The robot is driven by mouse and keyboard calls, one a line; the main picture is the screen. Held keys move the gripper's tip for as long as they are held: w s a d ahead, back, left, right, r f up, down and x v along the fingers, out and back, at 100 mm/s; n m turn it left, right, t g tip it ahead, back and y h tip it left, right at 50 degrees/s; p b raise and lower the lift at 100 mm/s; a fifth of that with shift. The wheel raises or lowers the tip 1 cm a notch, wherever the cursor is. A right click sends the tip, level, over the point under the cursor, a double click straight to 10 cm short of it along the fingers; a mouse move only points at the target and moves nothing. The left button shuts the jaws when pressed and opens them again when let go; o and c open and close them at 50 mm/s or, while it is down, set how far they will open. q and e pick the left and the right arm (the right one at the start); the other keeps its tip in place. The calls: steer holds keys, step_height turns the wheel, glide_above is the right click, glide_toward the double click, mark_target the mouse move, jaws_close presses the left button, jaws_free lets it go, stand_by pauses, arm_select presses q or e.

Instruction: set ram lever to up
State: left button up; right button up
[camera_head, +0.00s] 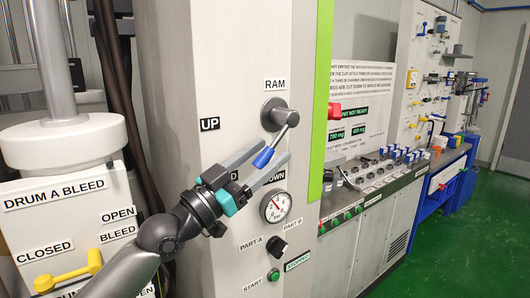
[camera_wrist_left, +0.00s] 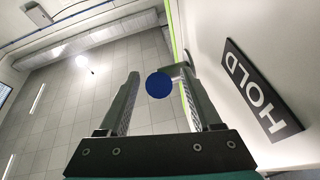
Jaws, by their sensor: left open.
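The ram lever (camera_head: 283,130) is on the grey column under the RAM label. Its grey arm slants down and left from a round hub to a blue tip (camera_head: 263,157). The UP label (camera_head: 209,124) is to its left, and a DOWN label, partly covered, is below. My left gripper (camera_head: 273,152) is open, with its fingers on either side of the blue tip. In the left wrist view the blue tip (camera_wrist_left: 158,85) shows as a round end between the spread fingers. I cannot tell whether a finger touches it. My right gripper is not in view.
A pressure gauge (camera_head: 276,206) sits just below the gripper, with a black selector knob (camera_head: 278,246) under it. A HOLD label (camera_wrist_left: 262,90) is on the panel beside the fingers. The DRUM A BLEED panel with a yellow handle (camera_head: 68,274) is at left.

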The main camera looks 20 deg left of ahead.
arm_select(q)
steer(key=shift+c, duration=0.3)
jaws_close()
stand_by(0.3)
stand_by(0.9)
